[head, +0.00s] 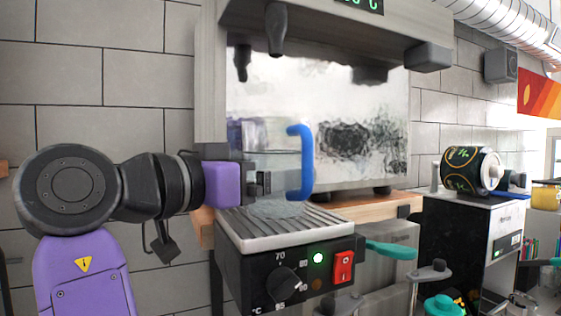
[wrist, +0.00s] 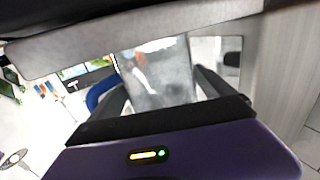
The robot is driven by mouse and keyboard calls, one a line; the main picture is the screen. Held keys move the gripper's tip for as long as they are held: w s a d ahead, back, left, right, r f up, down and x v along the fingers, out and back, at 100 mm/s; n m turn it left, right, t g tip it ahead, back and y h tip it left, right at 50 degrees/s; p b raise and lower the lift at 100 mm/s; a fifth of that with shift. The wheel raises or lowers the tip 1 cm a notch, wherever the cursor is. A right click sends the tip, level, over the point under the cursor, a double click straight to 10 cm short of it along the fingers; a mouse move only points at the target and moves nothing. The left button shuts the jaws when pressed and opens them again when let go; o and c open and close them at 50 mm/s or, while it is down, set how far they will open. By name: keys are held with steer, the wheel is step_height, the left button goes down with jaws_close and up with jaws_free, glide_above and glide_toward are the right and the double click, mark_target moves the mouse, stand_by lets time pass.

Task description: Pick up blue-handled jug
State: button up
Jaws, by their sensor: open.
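The blue-handled jug (head: 301,163) has a clear body that is hard to make out against the shiny panel behind it. It appears upright on the ribbed metal tray (head: 325,232), with its blue handle on the right. My gripper (head: 262,184) comes in level from the left, at the jug's lower body, on the side away from the handle. In the wrist view my gripper (wrist: 165,88) is open, with dark fingers on either side of a clear, greyish area that seems to be the jug body. The blue handle (wrist: 98,93) shows partly behind the left finger.
The tall machine (head: 330,110) stands behind the jug, with dark nozzles (head: 276,30) hanging above. The tray tops a black heater box (head: 290,275) with a knob and red switch. A black can (head: 461,170) lies on another machine at right.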

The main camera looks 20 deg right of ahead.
steer(key=shift+p+x, duration=0.5)
steer(key=shift+x, duration=1.25)
steer(key=c, duration=1.6)
steer(key=shift+c, duration=0.6)
steer(key=shift+r, duration=0.1)
